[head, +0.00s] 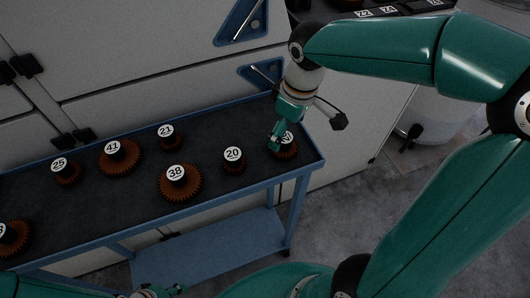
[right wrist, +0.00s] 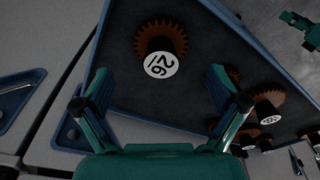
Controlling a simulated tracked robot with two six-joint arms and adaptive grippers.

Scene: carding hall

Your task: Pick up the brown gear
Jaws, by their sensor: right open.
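Several brown gears with black hubs and white number labels stand on the dark top of a blue-framed cart (head: 107,240). The gear at the cart's right end (head: 287,153) is partly hidden by my right gripper (head: 277,138). In the right wrist view that gear (right wrist: 161,38) lies ahead of the open, empty jaws (right wrist: 157,88), apart from them. Other gears are labelled 20 (head: 234,165), 38 (head: 181,185), 21 (head: 167,138), 41 (head: 120,157) and 25 (head: 67,173). Part of my left gripper (head: 160,291) shows at the bottom edge; its jaws are unclear.
A pale machine panel (head: 130,60) with black latches stands right behind the cart. Blue triangular pieces (head: 242,22) are on it. A lower blue shelf (head: 210,250) is empty. Grey floor and a pale round container (head: 430,110) lie to the right.

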